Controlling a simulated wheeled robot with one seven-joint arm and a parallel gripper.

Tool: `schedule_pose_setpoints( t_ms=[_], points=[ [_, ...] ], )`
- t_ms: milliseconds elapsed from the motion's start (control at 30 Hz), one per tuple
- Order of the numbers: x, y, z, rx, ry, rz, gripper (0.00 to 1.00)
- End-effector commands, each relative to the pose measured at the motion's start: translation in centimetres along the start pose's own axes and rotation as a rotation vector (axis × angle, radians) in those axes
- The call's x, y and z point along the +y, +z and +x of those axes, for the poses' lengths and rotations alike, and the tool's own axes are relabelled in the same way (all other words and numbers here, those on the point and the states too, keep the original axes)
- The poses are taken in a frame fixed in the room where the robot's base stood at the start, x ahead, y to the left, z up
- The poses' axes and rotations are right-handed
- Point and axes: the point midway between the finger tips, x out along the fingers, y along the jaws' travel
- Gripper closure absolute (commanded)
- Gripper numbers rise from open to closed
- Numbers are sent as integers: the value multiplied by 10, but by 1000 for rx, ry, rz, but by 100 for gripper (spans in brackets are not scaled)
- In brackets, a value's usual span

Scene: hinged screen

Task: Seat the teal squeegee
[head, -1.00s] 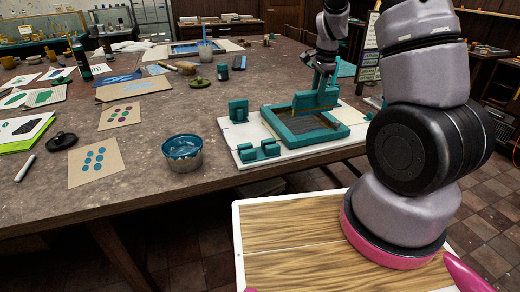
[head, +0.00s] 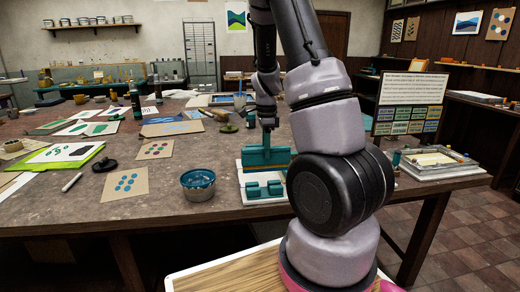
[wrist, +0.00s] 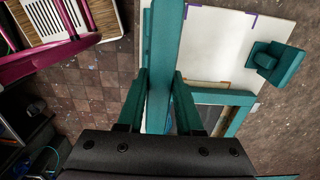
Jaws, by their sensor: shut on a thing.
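The teal squeegee (head: 256,158) is in my gripper (head: 267,138), just above or behind the low teal holder (head: 253,190) on the white board (head: 263,200) in the head view; I cannot tell whether they touch. In the wrist view the squeegee's teal bar (wrist: 162,60) runs lengthwise between the two fingers of my gripper (wrist: 160,85), which is shut on it. A teal block (wrist: 275,62) on the board and a corner of the teal frame (wrist: 225,97) show at the right there. My arm hides the screen in the head view.
A blue-rimmed tub (head: 198,183) stands left of the board. A tray (head: 435,160) is at the right on the table. Bare table lies between the tub and the cards.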

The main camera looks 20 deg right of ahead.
Motion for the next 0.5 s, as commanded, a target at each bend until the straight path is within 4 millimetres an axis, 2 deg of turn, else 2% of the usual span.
schedule_pose_setpoints(
  t_ms=[400,500],
  points=[
    [1,-2,0,3,3,13,100],
    [2,-2,5,3,4,13,100]
  ],
)
